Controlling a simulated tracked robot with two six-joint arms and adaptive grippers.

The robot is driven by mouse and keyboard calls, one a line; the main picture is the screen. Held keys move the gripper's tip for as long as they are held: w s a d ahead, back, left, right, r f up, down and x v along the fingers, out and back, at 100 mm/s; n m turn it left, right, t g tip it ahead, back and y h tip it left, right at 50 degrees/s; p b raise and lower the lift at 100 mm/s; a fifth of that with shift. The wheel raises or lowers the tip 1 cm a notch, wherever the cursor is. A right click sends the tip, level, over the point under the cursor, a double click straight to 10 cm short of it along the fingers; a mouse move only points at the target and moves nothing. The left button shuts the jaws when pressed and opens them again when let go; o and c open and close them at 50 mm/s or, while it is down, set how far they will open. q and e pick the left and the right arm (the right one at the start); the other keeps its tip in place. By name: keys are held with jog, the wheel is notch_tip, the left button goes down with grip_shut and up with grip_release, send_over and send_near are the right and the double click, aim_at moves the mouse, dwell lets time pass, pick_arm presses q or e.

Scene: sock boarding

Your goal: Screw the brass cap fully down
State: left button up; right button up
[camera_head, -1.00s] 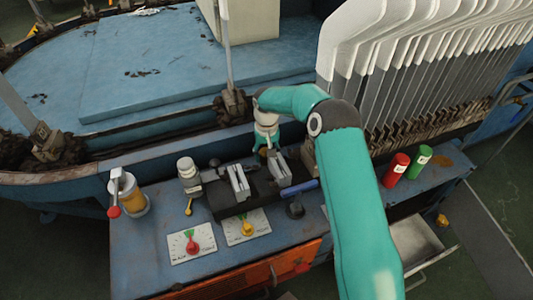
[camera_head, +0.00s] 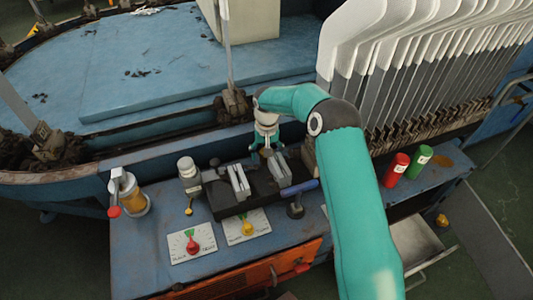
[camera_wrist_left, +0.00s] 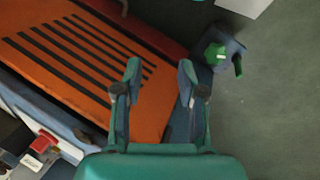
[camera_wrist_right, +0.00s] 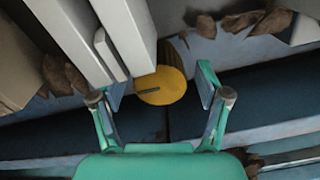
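The brass cap (camera_wrist_right: 160,86) shows in the right wrist view as a round yellow disc with a dark slot across its face. It sits beside pale upright blocks. My right gripper (camera_wrist_right: 157,84) is open, with one finger on each side of the cap and a visible gap to it. I cannot tell how high the cap stands on its thread. In the head view, my right gripper (camera_head: 266,154) is over the back of the dark fixture, and the cap cannot be made out. My left gripper (camera_wrist_left: 159,70) is open and empty above an orange slatted panel, outside the head view.
The dark fixture (camera_head: 228,205) carries pale jaw blocks (camera_head: 238,181). Two dial plates (camera_head: 192,243) lie in front. A red can (camera_head: 396,170) and a green can (camera_head: 420,163) stand at right. An amber jar (camera_head: 133,195) stands at left. Tall sock boards (camera_head: 430,60) rise behind.

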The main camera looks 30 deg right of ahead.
notch_tip(320, 180, up, 11)
jog(key=shift+f, duration=0.1)
jog(key=shift+r, duration=0.55)
dwell(0.5)
